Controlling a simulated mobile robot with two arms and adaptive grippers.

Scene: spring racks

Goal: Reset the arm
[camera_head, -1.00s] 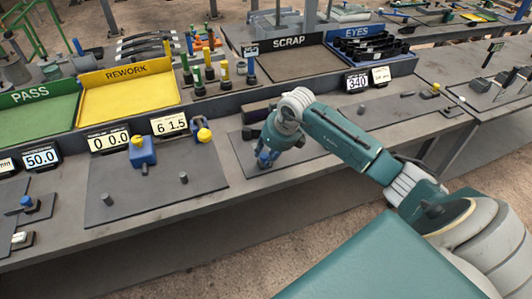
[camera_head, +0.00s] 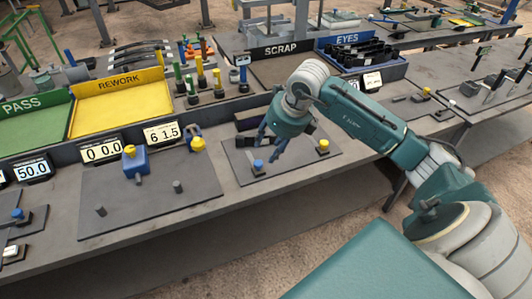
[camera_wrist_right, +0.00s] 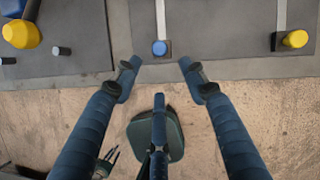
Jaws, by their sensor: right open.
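My right arm reaches in from the lower right of the head view, and its teal wrist is over the bench. My right gripper (camera_head: 268,138) is open with nothing between its fingers, above and behind a blue-topped peg (camera_head: 258,166). In the right wrist view the open fingers (camera_wrist_right: 158,78) point toward the bench's front edge. The blue-topped peg (camera_wrist_right: 160,48) shows just beyond the fingertips, apart from them. A yellow-topped peg (camera_head: 323,147) stands to the right on the same dark mat (camera_head: 295,165). My left gripper is out of view.
A green PASS tray (camera_head: 35,130), yellow REWORK tray (camera_head: 120,108), SCRAP tray (camera_head: 285,70) and EYES rack (camera_head: 350,40) line the back. Digital displays (camera_head: 103,150) stand before them. A blue-and-yellow fixture (camera_head: 135,160) sits at left. Floor is open before the bench.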

